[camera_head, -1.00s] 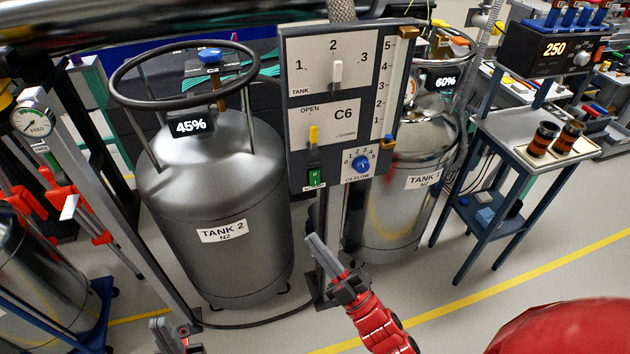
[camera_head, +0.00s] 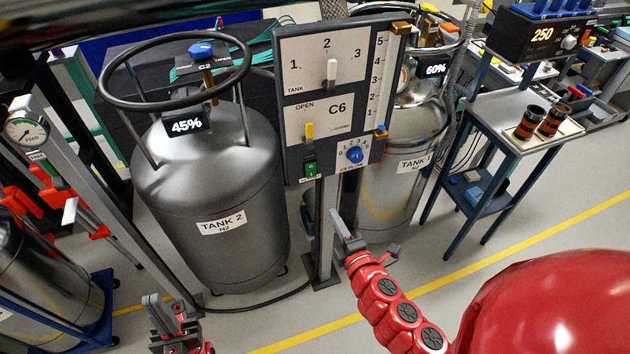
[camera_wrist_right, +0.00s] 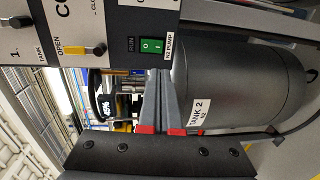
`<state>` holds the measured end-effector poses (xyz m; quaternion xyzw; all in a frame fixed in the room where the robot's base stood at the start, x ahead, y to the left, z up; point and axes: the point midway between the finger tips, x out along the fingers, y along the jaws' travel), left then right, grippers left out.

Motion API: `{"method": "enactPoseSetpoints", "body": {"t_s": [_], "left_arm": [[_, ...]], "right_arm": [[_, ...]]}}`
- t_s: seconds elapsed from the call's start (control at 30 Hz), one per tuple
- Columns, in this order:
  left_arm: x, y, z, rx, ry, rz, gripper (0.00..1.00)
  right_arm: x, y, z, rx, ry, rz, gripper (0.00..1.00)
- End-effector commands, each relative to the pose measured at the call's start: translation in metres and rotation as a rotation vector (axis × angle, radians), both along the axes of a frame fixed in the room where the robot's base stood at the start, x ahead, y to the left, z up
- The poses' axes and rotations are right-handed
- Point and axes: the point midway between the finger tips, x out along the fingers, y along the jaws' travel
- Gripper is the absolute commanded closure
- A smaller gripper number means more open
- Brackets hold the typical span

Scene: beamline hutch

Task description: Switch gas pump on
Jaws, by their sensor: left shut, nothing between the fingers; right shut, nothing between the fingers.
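The control panel (camera_head: 290,130) stands upright in the middle of the head view. Its green rocker switch (camera_head: 309,170) sits at the bottom left. In the right wrist view the switch (camera_wrist_right: 151,45) bears O and I marks, with RUN and N2 PUMP labels beside it. My right gripper (camera_head: 337,218) is shut and empty, below and right of the switch in the head view. In the wrist view its fingertips (camera_wrist_right: 159,72) point toward the switch, seemingly apart from it. My left gripper (camera_head: 153,302) is shut and empty at the lower left, away from the panel.
Tank 2 (camera_head: 205,165) stands left of the panel, and another tank (camera_head: 390,200) stands behind it to the right. A trolley (camera_head: 500,120) stands further right.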

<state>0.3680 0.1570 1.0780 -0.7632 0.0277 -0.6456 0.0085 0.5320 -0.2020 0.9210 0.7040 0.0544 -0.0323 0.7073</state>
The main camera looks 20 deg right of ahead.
Motion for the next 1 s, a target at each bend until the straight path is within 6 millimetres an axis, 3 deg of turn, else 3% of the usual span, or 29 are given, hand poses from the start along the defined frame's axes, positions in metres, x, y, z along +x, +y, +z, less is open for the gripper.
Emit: {"method": "enactPoseSetpoints", "body": {"t_s": [0.17, 0.37, 0.8, 1.0], "left_arm": [[0.0, 0.0, 0.0, 0.0, 0.0, 0.0, 1.0], [0.0, 0.0, 0.001, 0.0, 0.0, 0.0, 1.0], [0.0, 0.0, 0.018, 0.0, 0.0, 0.0, 1.0], [0.0, 0.0, 0.025, 0.0, 0.0, 0.0, 1.0]], "right_arm": [[0.002, 0.0, 0.0, 0.001, -0.001, 0.001, 1.0], [0.02, 0.003, -0.001, 0.003, -0.003, 0.007, 1.0], [0.103, 0.006, -0.009, 0.005, -0.002, 0.004, 1.0], [0.127, 0.005, -0.013, 0.003, -0.001, 0.002, 1.0]]}}
